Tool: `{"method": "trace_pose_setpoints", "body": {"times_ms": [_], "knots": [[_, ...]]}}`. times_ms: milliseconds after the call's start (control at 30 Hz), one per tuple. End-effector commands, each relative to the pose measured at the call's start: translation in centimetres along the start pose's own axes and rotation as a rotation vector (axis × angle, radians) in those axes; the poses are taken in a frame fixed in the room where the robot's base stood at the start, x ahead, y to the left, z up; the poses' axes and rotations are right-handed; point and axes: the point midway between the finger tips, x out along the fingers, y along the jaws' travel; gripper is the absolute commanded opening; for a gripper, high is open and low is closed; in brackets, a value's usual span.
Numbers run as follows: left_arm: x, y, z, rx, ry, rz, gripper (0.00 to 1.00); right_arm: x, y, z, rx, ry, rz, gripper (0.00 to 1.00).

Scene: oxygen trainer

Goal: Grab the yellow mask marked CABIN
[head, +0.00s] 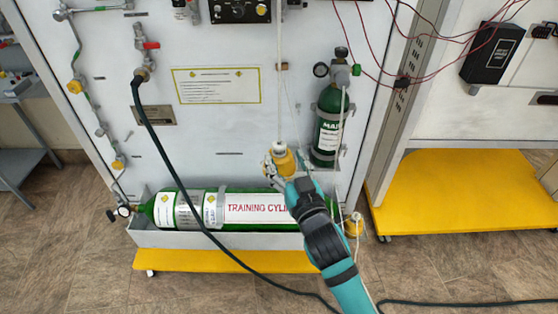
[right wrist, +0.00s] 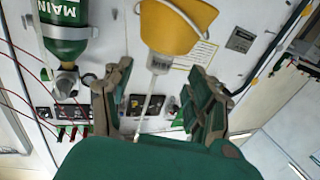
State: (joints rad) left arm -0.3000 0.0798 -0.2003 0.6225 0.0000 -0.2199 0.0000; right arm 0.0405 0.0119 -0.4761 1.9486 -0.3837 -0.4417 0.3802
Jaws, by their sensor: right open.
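A yellow mask (head: 283,161) hangs on a pale cord in front of the white panel. In the right wrist view the yellow mask (right wrist: 182,24) is large, with a clear-and-white fitting and a cord running between my fingers. My right gripper (head: 285,174) is at this mask in the head view and partly covers it. In the right wrist view my right gripper (right wrist: 158,85) is open, one finger on each side of the cord and fitting. A second yellow mask (head: 354,226) hangs lower, right of my arm. I cannot read CABIN on either mask. My left gripper is out of view.
A green MAIN cylinder (head: 328,130) stands on the panel, close right of the mask. A long green training cylinder (head: 255,208) lies in a tray below. A dark hose (head: 175,170) and red wires (head: 385,55) cross the panel.

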Motion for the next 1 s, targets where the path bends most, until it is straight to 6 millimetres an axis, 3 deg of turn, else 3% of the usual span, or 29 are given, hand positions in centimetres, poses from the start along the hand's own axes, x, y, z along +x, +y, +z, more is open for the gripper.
{"method": "trace_pose_setpoints", "body": {"times_ms": [167,433,733,1000], "knots": [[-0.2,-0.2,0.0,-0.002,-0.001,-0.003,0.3,1.2,0.0,-0.1,-0.001,0.001,0.0,0.58],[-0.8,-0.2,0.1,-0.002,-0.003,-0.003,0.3,5.0,0.1,-0.2,-0.001,0.001,0.0,0.58],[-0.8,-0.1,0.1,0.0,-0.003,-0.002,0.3,5.7,0.1,0.0,-0.001,0.0,0.0,0.58],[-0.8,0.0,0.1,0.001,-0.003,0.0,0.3,5.6,0.1,0.0,-0.001,0.0,0.0,0.25]]}}
